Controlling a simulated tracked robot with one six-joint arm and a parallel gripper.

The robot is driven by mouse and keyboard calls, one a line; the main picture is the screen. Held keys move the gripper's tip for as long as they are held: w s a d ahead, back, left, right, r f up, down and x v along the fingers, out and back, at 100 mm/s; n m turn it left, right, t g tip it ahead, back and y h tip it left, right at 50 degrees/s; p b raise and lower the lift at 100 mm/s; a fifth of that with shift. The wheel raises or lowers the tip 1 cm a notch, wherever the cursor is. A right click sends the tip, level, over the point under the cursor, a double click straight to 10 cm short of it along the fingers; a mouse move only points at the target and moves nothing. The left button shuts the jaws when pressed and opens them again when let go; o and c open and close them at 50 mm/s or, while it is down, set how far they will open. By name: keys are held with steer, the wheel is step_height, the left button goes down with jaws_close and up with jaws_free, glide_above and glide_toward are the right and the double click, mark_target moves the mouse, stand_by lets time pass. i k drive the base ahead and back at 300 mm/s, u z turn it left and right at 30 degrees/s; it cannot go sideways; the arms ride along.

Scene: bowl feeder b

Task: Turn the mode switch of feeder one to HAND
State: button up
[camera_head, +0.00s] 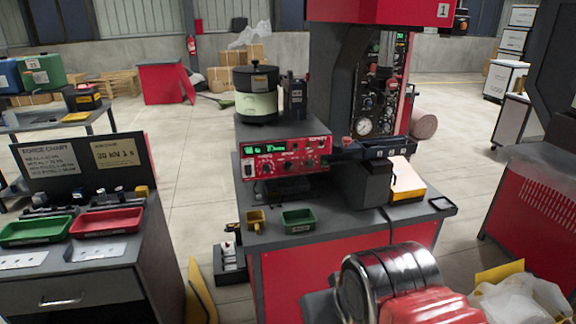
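A red control box (285,157) with a green-lit display (262,150) stands on the middle bench, below the bowl feeder (257,92). Its front carries several small dark knobs and small lettering. I cannot tell which knob is the mode switch or where it points. A sign with the number 1 shows on the red machine (390,10) behind. My arm shows only as a banded metal and red part at the bottom, in front of the bench. My gripper's fingers are not visible.
A left cabinet carries a green tray and a red tray (107,222). Open floor (190,180) lies between them.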

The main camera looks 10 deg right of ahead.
mark_target(288, 166)
steer(key=k, duration=0.65)
steer(key=u, duration=0.35)
steer(key=i, duration=0.85)
steer(key=u, duration=0.6)
steer(key=i, duration=0.65)
steer(key=u, duration=0.1)
